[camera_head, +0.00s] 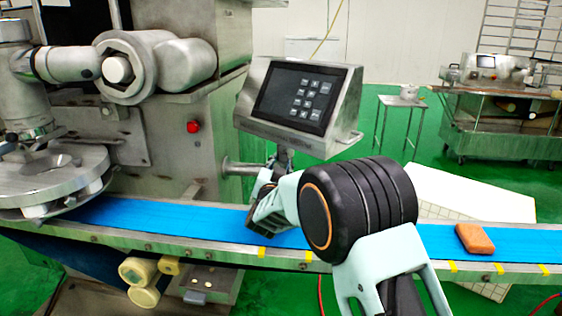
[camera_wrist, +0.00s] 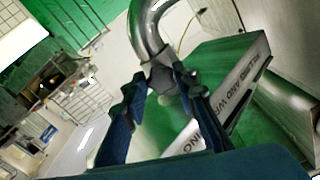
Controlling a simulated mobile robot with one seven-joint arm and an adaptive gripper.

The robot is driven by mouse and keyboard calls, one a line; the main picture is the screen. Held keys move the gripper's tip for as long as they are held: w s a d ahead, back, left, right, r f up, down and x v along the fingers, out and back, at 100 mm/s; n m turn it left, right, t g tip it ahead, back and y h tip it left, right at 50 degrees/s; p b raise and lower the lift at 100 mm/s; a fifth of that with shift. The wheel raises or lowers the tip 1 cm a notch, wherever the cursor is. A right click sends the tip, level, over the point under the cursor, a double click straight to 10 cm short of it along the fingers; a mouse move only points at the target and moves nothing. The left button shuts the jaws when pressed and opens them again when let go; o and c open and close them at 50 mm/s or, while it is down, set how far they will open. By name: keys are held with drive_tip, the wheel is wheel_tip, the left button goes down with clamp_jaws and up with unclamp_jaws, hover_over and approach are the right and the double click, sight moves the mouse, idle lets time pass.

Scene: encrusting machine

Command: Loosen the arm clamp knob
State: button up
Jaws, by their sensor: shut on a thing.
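The arm clamp knob (camera_wrist: 162,79) is a small dark grey piece at the end of a curved, shiny metal pipe (camera_wrist: 148,25) in the wrist view. My gripper (camera_wrist: 164,74) has a dark blue finger on either side of the knob and is shut on it. In the head view my gripper (camera_head: 270,173) is just below the control panel (camera_head: 300,98), by its support post. My own arm and gripper hide the knob there.
A metal support tube (camera_head: 240,167) runs from the machine body (camera_head: 212,125) toward the post. The blue conveyor belt (camera_head: 180,214) passes below my arm, with an orange-brown block (camera_head: 475,239) on its right part. A red button (camera_head: 193,126) is on the machine.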

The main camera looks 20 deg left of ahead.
idle(0.4)
drive_tip(key=o, duration=1.2)
drive_tip(key=shift+c, duration=0.2)
drive_tip(key=shift+s, duration=0.1)
drive_tip(key=v, duration=1.2)
